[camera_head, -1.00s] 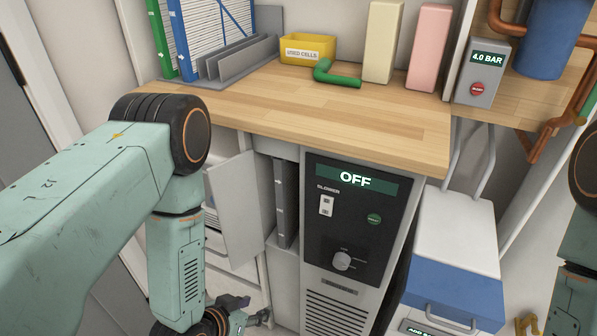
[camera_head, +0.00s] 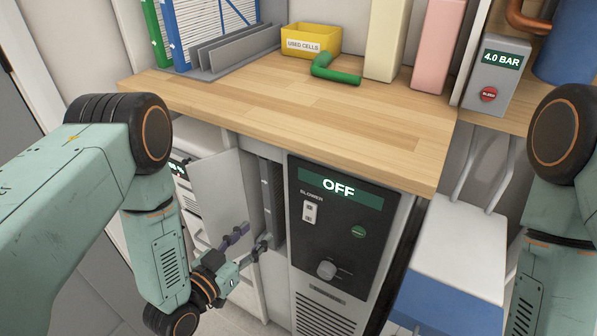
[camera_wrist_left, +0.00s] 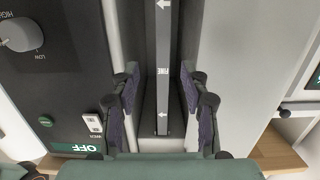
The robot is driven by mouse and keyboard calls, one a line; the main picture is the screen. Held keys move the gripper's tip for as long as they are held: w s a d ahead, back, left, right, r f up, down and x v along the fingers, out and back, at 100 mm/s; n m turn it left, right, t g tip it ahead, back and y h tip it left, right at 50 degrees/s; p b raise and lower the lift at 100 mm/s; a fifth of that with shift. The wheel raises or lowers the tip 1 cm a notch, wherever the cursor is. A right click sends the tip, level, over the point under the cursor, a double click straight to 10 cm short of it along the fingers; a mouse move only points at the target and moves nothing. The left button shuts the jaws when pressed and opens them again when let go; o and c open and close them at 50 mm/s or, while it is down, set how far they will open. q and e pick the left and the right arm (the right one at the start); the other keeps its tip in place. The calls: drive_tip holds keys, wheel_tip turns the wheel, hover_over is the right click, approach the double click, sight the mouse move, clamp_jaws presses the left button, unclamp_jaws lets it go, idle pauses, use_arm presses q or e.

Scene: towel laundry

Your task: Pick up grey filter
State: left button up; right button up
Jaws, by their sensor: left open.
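The grey filter (camera_wrist_left: 163,50) is a narrow upright slab with white arrows and the word FINE on its edge. It sits in a slot beside the blower panel; in the head view its edge (camera_head: 273,195) shows between the panel and an open door. My left gripper (camera_head: 248,240) is open in front of the slot's lower part. In the left wrist view its fingers (camera_wrist_left: 160,92) stand on either side of the filter edge, with a gap on both sides. My right gripper is out of view; only my right arm shows.
The blower panel (camera_head: 342,205) reads OFF, right of the slot. The open door (camera_head: 219,195) stands close on its left. The wooden worktop (camera_head: 290,110) above holds a yellow bin (camera_head: 310,38) and a green elbow pipe (camera_head: 335,73). A white-and-blue box (camera_head: 455,245) stands at right.

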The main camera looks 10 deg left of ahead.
sight(267, 209)
use_arm(q)
drive_tip(key=shift+w+r+t+h, duration=0.15)
drive_tip(key=shift+w+r+t, duration=0.2)
drive_tip(key=shift+r, duration=0.25)
drive_tip(key=shift+w+r+t+h, duration=0.15)
drive_tip(key=shift+w+r+t, duration=0.15)
drive_tip(key=shift+r, duration=0.25)
drive_tip(key=b+x, duration=0.1)
drive_tip(key=x, duration=0.3)
drive_tip(key=shift+w+d+f+b, duration=0.15)
drive_tip(key=shift+w+b, duration=0.2)
drive_tip(key=shift+w, duration=0.05)
drive_tip(key=shift+w+d, duration=0.15)
drive_tip(key=shift+w, duration=0.25)
drive_tip(key=b+x, duration=0.2)
drive_tip(key=x, duration=0.3)
drive_tip(key=shift+w, duration=0.2)
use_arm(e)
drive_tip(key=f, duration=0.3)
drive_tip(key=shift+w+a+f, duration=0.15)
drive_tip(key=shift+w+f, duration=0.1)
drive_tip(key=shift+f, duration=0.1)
use_arm(q)
clamp_jaws()
